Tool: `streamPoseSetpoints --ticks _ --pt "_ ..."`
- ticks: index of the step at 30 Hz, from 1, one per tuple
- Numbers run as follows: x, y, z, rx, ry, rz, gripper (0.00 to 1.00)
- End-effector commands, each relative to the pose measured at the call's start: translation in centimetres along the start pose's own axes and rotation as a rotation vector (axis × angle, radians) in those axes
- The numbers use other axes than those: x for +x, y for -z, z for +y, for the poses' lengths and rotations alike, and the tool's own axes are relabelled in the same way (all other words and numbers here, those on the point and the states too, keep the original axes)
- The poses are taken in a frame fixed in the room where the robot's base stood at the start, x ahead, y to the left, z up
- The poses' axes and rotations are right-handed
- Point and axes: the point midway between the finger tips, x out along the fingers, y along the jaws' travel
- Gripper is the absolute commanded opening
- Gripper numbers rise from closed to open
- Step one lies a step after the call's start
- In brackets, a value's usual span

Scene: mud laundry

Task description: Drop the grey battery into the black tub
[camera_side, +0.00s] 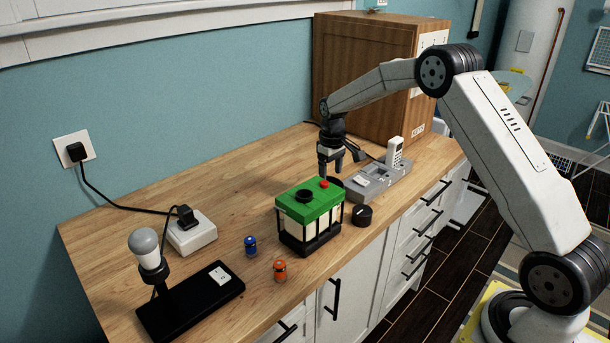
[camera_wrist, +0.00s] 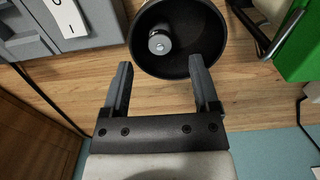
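The black tub (camera_wrist: 205,38) is round and open at the top, seen just past my fingertips in the wrist view. The grey battery (camera_wrist: 160,42) shows end-on inside the tub's rim, apart from both fingers; I cannot tell whether it rests on the bottom. My gripper (camera_wrist: 160,61) is open and empty, with its fingers spread close to the tub's near rim. In the side view my gripper (camera_side: 330,172) points down over the counter between the green lantern and the grey box.
The green lantern (camera_side: 308,204) stands left of the tub and the grey box with a handset (camera_side: 377,182) right of it. Blue (camera_side: 250,246) and orange (camera_side: 280,270) batteries stand further left. A wooden cabinet (camera_side: 360,85) stands behind.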

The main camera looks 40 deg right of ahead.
Motion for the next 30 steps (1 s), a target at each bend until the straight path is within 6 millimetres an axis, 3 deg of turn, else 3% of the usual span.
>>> streamPoseSetpoints --ticks 14,30 --pt "-1.0 0.0 0.0 0.0 0.0 0.001 0.77" --pt "-7.2 0.1 0.0 0.0 -0.001 0.002 0.77"
